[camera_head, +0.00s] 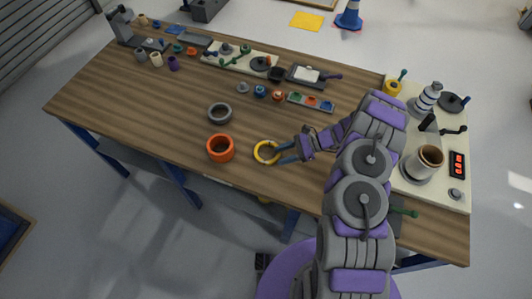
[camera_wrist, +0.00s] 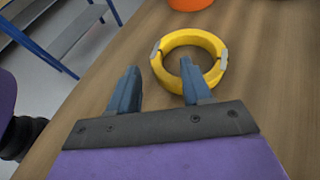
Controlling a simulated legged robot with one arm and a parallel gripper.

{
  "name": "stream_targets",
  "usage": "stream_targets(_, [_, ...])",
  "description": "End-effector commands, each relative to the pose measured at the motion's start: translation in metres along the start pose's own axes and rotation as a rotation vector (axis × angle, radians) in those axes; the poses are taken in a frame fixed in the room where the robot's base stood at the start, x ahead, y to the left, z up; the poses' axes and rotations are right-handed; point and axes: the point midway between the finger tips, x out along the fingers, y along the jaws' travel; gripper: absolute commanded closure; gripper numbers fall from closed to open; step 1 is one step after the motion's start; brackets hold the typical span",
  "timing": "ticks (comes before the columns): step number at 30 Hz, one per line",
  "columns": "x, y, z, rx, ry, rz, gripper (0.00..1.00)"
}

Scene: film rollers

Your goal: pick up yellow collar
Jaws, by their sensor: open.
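The yellow collar (camera_head: 257,155) is a ring lying flat on the wooden table near its front edge. In the wrist view the yellow collar (camera_wrist: 214,45) has two small grey patches on opposite sides. My gripper (camera_head: 284,154) is at the right side of the collar. In the wrist view my gripper (camera_wrist: 158,80) is open with blue-grey fingers. Its right fingertip overlaps the ring's opening in the picture, and its left fingertip is outside the ring on the left. Whether either finger touches the collar cannot be told.
A tray with coloured parts (camera_head: 311,103) is behind my gripper. The wooden table (camera_head: 120,103) is clear at the left. Its front edge is close.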

Motion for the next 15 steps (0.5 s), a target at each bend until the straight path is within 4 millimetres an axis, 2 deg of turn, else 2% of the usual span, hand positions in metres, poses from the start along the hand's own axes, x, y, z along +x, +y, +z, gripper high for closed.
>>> stream_targets(5, [0.009, 0.000, -0.001, 0.000, -0.002, 0.000, 0.51])
stream_targets(15, [0.058, 0.000, 0.000, 0.001, 0.000, 0.001, 0.51])
